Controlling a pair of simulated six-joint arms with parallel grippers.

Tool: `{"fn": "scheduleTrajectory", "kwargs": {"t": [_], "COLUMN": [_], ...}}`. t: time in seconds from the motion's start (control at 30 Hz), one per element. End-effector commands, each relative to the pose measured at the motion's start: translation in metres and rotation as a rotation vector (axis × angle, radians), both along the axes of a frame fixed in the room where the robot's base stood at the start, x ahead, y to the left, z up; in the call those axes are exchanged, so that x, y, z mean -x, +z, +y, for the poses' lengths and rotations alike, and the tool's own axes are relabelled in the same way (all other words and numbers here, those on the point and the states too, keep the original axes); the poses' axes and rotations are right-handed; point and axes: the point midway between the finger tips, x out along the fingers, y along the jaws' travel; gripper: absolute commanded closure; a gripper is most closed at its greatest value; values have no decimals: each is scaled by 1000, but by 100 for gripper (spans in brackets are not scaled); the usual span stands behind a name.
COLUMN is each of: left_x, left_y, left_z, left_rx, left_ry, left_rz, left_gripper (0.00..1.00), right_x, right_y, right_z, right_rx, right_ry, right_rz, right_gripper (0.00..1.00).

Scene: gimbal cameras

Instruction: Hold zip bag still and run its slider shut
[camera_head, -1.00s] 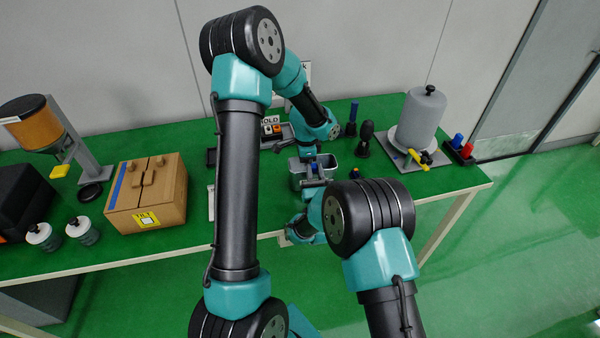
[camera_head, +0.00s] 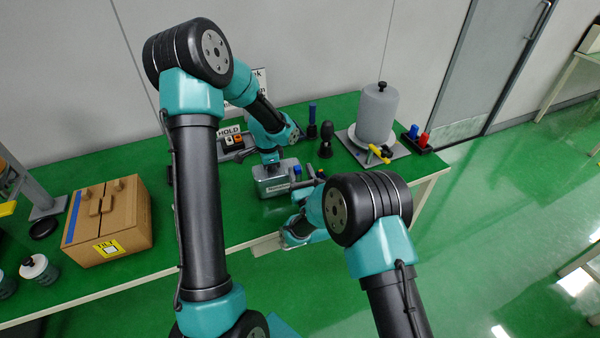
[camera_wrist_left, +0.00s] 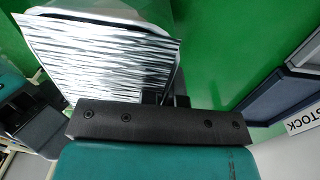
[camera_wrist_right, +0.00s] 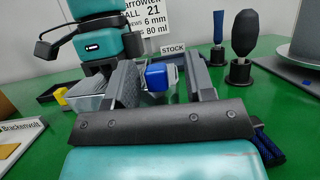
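A blue block (camera_wrist_right: 157,76), apparently the slider, is at the bag's right end. My right gripper (camera_wrist_right: 162,80) is open, with the block showing between its fingers; contact cannot be told.
A cardboard box (camera_head: 110,215) stands at left. A HOLD tray (camera_head: 235,145) is behind my left arm, and a STOCK tray (camera_wrist_left: 285,95) shows in the left wrist view. A grey cylinder (camera_head: 377,112) and black-handled tool (camera_head: 326,140) are behind at right. Table space by the right edge is clear.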

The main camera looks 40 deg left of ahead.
Motion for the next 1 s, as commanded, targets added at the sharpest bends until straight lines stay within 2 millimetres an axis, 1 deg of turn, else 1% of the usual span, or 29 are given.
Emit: {"fn": "scheduleTrajectory", "kwargs": {"t": [0.27,0.47,0.57,0.9,1.0], "left_x": [0,0,0,0,0], "left_y": [0,0,0,0,0], "left_z": [0,0,0,0,0], "left_rx": [0,0,0,0,0], "left_ry": [0,0,0,0,0], "left_rz": [0,0,0,0,0], "left_gripper": [100,100,100,100,100], "right_x": [1,9,17,48,55], "right_y": [-1,-8,-13,-37,-42], "right_z": [-1,-13,-25,-74,-84], "right_rx": [1,3,4,3,2], "right_ry": [1,2,2,1,0], "right_rz": [0,1,2,1,1], "right_gripper": [51,51,51,51,51]}}
